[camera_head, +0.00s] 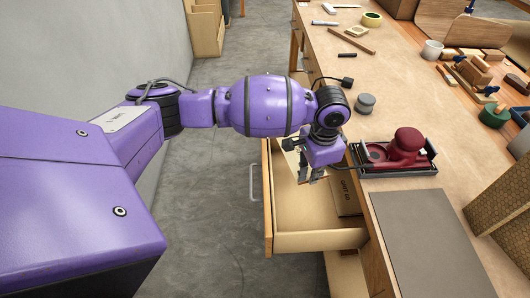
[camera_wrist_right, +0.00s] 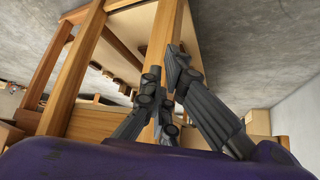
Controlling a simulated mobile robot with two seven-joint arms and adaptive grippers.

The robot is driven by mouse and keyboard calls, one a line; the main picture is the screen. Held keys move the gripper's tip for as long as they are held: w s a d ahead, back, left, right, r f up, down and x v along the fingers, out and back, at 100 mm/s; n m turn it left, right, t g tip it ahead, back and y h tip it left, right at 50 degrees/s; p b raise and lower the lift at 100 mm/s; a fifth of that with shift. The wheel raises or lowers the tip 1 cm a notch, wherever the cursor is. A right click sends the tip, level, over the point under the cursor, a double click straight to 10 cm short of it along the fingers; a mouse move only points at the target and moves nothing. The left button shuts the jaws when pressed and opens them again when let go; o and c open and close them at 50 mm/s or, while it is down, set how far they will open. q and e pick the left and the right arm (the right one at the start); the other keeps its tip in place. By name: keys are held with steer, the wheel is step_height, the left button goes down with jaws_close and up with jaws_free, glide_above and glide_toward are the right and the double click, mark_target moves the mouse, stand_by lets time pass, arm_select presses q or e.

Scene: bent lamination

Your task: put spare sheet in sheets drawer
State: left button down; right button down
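The drawer (camera_head: 320,241) under the bench is pulled open, with its metal handle on the left side. Inside it, a tan piece marked "GRIT 60" (camera_head: 347,195) is against the right side; I cannot tell whether it is a sheet or a box.
A red sander (camera_head: 407,146) sits in a dark tray right of the drawer. A flat grey mat (camera_head: 428,240) lies on the bench (camera_head: 366,81) in front. A grey round pot (camera_head: 365,103), a white mug (camera_head: 432,50) and several wooden tools stand farther back. Wooden posts (camera_wrist_right: 74,75) rise near my right gripper.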

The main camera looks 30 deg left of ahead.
arm_select(q)
steer(key=w+f+m+b, duration=0.1)
steer(key=w+f+m, duration=0.2)
steer(key=f, duration=0.3)
glide_above(310, 202)
step_height(310, 202, down, 5)
steer(key=shift+r, duration=0.1)
steer(key=shift+f+b, duration=0.45)
steer(key=shift+f, duration=1.7)
arm_select(e)
steer(key=shift+d+f, duration=0.15)
steer(key=shift+f, duration=0.8)
